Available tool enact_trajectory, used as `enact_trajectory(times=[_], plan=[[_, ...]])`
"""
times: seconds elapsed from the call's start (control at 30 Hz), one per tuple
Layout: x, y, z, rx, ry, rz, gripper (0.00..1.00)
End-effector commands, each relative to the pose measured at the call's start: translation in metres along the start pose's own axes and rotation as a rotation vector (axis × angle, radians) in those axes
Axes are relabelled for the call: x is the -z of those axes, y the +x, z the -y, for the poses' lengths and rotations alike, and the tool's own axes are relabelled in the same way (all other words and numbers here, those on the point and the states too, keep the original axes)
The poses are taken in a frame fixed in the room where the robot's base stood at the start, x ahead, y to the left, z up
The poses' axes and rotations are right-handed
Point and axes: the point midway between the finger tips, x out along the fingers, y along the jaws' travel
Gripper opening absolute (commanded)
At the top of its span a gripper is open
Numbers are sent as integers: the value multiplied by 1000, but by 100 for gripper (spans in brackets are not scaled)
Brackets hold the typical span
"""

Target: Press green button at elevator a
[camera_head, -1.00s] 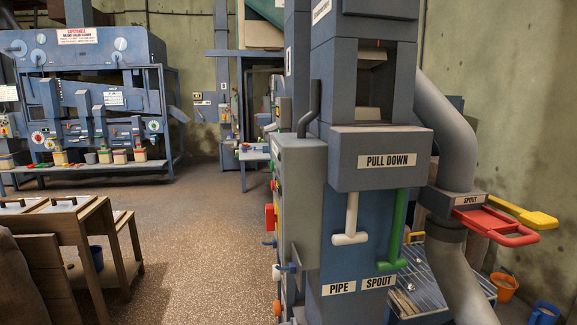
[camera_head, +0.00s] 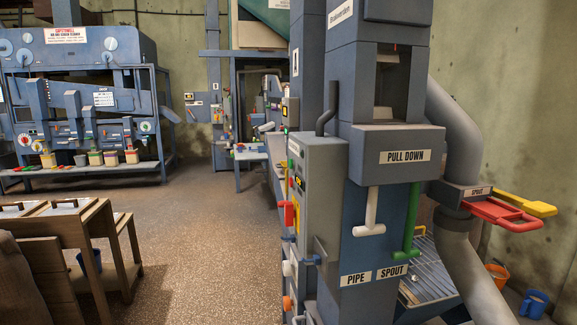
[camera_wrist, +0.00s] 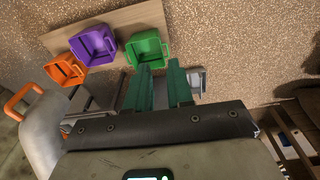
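The blue-grey elevator tower (camera_head: 372,110) stands right of centre in the head view, with an "A" label on its left side. A grey control panel (camera_head: 318,190) is fixed to its left side and is seen at a steep angle. Its small coloured controls face left, and I cannot clearly single out a green button among them. My gripper (camera_wrist: 160,72) shows in the wrist view as two green fingers, apart, with nothing between them. My gripper is not in the head view.
A red handle (camera_head: 289,214) and a blue-tipped lever (camera_head: 311,260) stick out from the panel. A wooden bench (camera_head: 75,225) is at the left. Open floor lies between. Purple (camera_wrist: 92,45), green (camera_wrist: 148,48) and orange (camera_wrist: 66,70) buckets show in the wrist view.

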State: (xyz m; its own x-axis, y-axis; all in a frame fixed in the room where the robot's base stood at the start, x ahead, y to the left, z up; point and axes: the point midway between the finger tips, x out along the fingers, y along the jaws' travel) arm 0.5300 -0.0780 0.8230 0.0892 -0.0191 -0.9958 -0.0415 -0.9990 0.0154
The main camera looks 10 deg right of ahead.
Motion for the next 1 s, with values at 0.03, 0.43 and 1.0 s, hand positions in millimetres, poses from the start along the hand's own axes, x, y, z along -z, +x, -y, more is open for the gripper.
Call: enact_trajectory(times=[0.03, 0.43, 1.0], plan=[[0, 0, 0, 0, 0, 0, 17], [0, 0, 0, 0, 0, 0, 0], [0, 0, 0, 0, 0, 0, 0]])
